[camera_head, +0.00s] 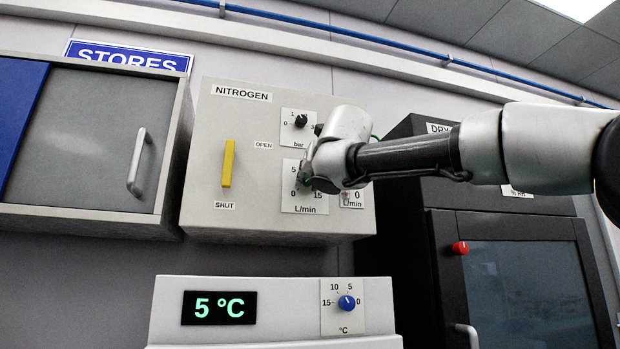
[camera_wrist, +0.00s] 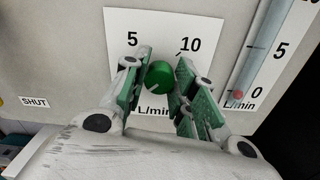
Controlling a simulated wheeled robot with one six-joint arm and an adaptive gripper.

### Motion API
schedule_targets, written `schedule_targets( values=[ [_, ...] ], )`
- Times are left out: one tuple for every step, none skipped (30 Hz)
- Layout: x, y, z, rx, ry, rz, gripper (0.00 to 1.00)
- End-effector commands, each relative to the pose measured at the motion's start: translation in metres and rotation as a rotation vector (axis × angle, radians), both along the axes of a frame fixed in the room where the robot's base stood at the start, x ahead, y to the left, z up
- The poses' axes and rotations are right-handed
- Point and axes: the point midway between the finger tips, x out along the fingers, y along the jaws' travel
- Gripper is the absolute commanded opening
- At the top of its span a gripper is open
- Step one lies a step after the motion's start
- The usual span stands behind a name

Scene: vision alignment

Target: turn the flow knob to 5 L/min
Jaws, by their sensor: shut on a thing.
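The nitrogen panel (camera_head: 235,140) is on the wall. Its flow dial plate (camera_wrist: 120,30) shows 5 and 10 in the wrist view; 0, 5 and 15 L/min show in the head view. The green flow knob (camera_wrist: 158,76) is between the two fingers of my gripper (camera_wrist: 163,68), which is shut on it. A pale line on the knob seems to point down-left, but I cannot read it surely. The flow tube (camera_wrist: 259,50) at the right has a red float at its 0 mark. In the head view my gripper (camera_head: 308,176) hides the knob.
A yellow lever (camera_head: 227,163) stands upright above SHUT, with OPEN to its right. A bar knob (camera_head: 300,121) is above my gripper. A stores cabinet (camera_head: 80,135) is at left, a dark dry cabinet (camera_head: 440,270) at right. A chiller (camera_head: 275,292) reading 5 °C is below.

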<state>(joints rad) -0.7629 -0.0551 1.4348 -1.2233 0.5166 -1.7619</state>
Motion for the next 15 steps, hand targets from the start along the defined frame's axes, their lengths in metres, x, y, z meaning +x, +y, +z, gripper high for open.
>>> schedule_targets(
  values=[
    [-0.0001, 0.0000, 0.0000, 0.008, 0.002, 0.000, 0.04],
    [-0.0001, 0.0000, 0.0000, 0.013, 0.004, 0.000, 0.04],
    [-0.0001, -0.0001, 0.0000, 0.023, 0.007, 0.000, 0.04],
    [-0.0001, -0.0001, 0.0000, 0.033, 0.009, 0.000, 0.04],
    [-0.0001, -0.0001, 0.0000, 0.045, 0.013, 0.000, 0.04],
    [0.0000, -0.0002, 0.0000, 0.062, 0.018, 0.000, 0.04],
    [0.0000, -0.0002, 0.0000, 0.078, 0.022, 0.000, 0.04],
    [0.0000, -0.0003, -0.0002, 0.093, 0.027, 0.000, 0.04],
    [0.0000, -0.0003, -0.0001, 0.118, 0.034, 0.000, 0.04],
    [0.0000, -0.0004, -0.0001, 0.139, 0.040, 0.000, 0.04],
    [0.0000, -0.0004, -0.0001, 0.161, 0.046, 0.000, 0.04],
    [0.0000, -0.0005, -0.0002, 0.192, 0.055, 0.000, 0.04],
    [0.0001, -0.0006, -0.0002, 0.216, 0.062, 0.000, 0.04],
    [0.0001, -0.0006, -0.0002, 0.242, 0.070, 0.000, 0.04],
    [0.0001, -0.0007, -0.0002, 0.278, 0.080, 0.000, 0.04]
  ],
)
